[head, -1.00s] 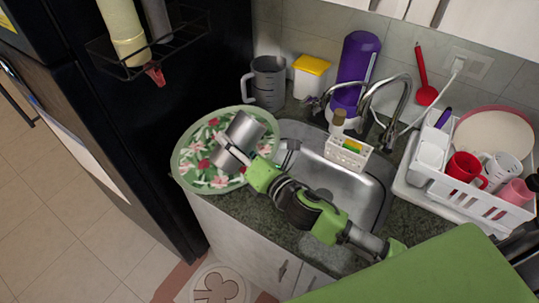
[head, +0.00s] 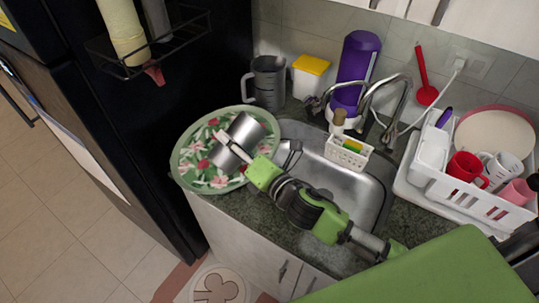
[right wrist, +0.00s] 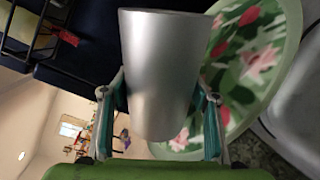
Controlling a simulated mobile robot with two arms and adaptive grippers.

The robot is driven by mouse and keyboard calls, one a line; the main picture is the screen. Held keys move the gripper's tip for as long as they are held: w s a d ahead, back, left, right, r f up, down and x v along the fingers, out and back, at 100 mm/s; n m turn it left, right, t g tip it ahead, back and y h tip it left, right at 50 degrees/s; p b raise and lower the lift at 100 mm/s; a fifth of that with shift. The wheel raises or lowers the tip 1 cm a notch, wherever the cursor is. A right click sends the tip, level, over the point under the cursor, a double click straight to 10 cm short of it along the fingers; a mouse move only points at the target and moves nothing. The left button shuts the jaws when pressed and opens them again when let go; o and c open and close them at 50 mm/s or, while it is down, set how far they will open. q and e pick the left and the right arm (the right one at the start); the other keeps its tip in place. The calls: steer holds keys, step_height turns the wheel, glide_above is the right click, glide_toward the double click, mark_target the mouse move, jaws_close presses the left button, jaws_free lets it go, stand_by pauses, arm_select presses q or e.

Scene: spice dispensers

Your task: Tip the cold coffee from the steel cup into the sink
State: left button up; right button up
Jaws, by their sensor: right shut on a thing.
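The steel cup (head: 244,128) is a plain silver cylinder, tilted, over the green floral tray at the sink's left in the head view. My right gripper (head: 233,150) is shut on it. In the right wrist view the cup (right wrist: 160,75) fills the middle, with a finger at each side of it. The inside of the cup is hidden, so I cannot see the coffee. The steel sink (head: 352,184) lies to the right of the cup, partly behind my right arm. My left gripper is not in view.
The floral tray (head: 187,163) overhangs the counter by the dark fridge. A grey jug (head: 268,82), yellow-lidded tub (head: 310,75) and purple bottle (head: 358,60) stand behind. The faucet (head: 375,90) and white sponge caddy (head: 346,154) are at the sink's back. A dish rack (head: 490,200) stands right.

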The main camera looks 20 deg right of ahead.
steer(key=shift+m+b, duration=0.45)
steer(key=shift+m, duration=0.55)
stand_by(0.5)
steer(key=shift+w+d+f+m+p, duration=0.1)
steer(key=shift+w+d+m+p, duration=0.15)
steer(key=shift+d+m, duration=0.2)
steer(key=shift+w+d+m+p, duration=0.1)
steer(key=shift+d+m+p, duration=0.1)
steer(key=shift+d+m, duration=0.2)
stand_by(0.4)
steer(key=shift+w+d+f+m+g+y+p, duration=0.15)
steer(key=shift+d+m+g+y+p, duration=0.15)
steer(key=shift+m, duration=0.35)
stand_by(0.7)
steer(key=shift+d+r+m+p, duration=0.2)
steer(key=shift+r+m+p, duration=0.2)
steer(key=shift+m+p, duration=0.3)
